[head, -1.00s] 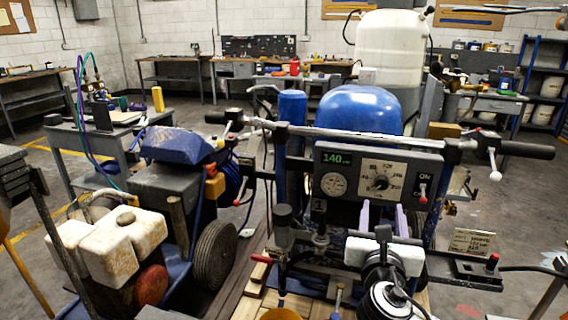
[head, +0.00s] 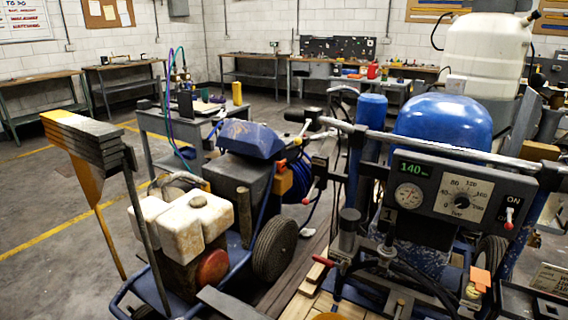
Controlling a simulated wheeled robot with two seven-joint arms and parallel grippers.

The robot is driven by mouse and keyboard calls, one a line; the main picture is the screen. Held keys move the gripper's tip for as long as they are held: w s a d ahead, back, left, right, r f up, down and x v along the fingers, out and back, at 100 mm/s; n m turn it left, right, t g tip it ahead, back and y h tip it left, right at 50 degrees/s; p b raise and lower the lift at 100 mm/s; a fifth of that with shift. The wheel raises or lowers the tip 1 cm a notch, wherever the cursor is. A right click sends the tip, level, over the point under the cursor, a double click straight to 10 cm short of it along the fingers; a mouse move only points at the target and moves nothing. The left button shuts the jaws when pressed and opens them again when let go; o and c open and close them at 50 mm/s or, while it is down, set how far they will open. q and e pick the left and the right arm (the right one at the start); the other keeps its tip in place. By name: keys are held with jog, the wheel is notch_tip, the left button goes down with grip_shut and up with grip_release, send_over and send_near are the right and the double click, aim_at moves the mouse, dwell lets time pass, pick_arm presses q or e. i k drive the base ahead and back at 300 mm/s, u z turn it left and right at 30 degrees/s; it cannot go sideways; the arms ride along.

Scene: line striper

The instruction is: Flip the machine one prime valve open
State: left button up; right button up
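The line striper with the gauge panel (head: 453,196) stands at the right in the head view; its display reads 140. A red-tipped lever (head: 323,261) sticks out to the left, low on its front, beside a dark cylinder (head: 348,230). A brass-coloured fitting (head: 472,292) with an orange-red piece (head: 481,278) sits lower right. I cannot tell for certain which of these is the prime valve, or its position. A red-tipped toggle (head: 508,219) is by the ON mark. Neither of my grippers is in view.
A second machine with a dirty white tank (head: 188,220), a blue cover (head: 251,138) and a black wheel (head: 274,249) stands left of the panel machine. A yellow-and-grey stack (head: 88,135) stands at the left. Open floor (head: 50,205) lies beyond it.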

aim_at(325, 261)
jog(key=u, duration=0.45)
jog(key=k, duration=0.55)
jog(key=u, duration=1.05)
jog(key=i, duration=1.1)
jog(key=z, duration=0.95)
jog(key=i, duration=0.55)
jog(key=z, duration=0.55)
